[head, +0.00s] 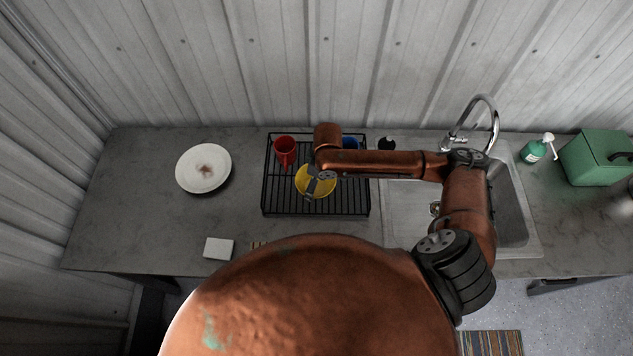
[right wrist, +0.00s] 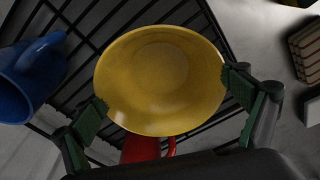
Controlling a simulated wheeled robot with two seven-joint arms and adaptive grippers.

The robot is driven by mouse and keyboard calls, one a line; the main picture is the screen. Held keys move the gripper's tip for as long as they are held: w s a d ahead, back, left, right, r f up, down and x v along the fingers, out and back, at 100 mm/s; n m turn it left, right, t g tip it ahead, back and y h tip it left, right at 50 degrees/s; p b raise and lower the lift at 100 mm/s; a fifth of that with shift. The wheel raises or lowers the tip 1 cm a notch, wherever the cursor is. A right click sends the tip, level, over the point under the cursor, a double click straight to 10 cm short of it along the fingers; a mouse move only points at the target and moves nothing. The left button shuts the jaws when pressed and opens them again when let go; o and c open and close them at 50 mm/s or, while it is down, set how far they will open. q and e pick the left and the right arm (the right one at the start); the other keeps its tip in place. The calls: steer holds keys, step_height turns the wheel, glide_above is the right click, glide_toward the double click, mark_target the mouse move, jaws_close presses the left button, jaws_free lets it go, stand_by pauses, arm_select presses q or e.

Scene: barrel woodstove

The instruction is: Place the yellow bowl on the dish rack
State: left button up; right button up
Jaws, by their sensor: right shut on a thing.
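The yellow bowl (head: 307,187) is over the black wire dish rack (head: 350,205), near its middle; it also shows in the right wrist view (right wrist: 160,85), with its inside facing the camera. My right gripper (head: 318,178) is shut on the bowl, with its green-padded fingers at opposite sides of the rim in the right wrist view (right wrist: 163,90). I cannot tell whether the bowl touches the rack's wires. My right arm hides part of the rack. My left gripper is not in view.
A red mug (head: 285,150) and a blue mug (head: 350,142) are on the rack's far part. A white plate (head: 204,168) and a white block (head: 218,248) lie to the left. The sink (head: 510,205) is on the right, beside a soap bottle (head: 536,151) and green box (head: 595,160).

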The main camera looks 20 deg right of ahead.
mark_target(320, 189)
steer(key=shift+f, duration=0.5)
steer(key=shift+f, duration=0.15)
steer(key=o, duration=1.2)
steer(key=shift+o, duration=0.2)
step_height(320, 189, up, 12)
steer(key=s+d, duration=0.1)
steer(key=shift+b, duration=0.3)
steer(key=shift+a, duration=0.1)
